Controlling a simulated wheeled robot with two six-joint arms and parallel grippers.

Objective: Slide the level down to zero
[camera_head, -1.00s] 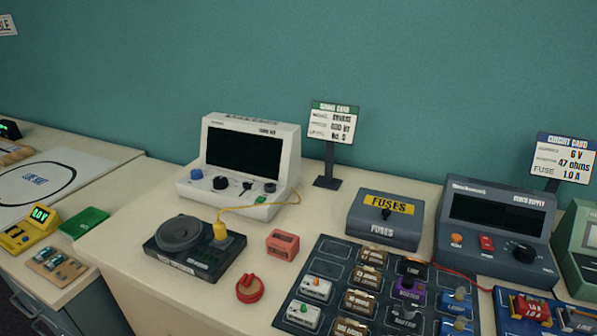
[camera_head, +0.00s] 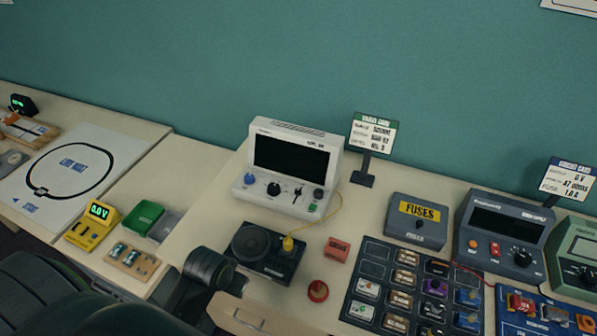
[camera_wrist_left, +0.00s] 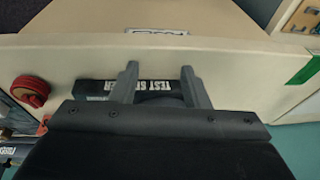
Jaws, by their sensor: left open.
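The white signal box (camera_head: 290,170) stands at the back of the table with a dark blank screen. Its front has a blue knob, a black knob, a small upright slider (camera_head: 298,194) and a green button; the slider's exact position is too small to read. My left arm comes in at the lower left of the head view, in front of the black test speaker (camera_head: 265,252). In the left wrist view my left gripper (camera_wrist_left: 160,78) is open and empty, its fingers pointing toward the table edge with the speaker (camera_wrist_left: 135,86) behind them. The right gripper is out of view.
A yellow plug and cable (camera_head: 288,243) run from the speaker to the white box. A red knob-like piece (camera_head: 318,291) and a red block (camera_head: 337,250) lie to the right. The fuse box (camera_head: 417,222) and a dark parts tray (camera_head: 375,270) stand farther right.

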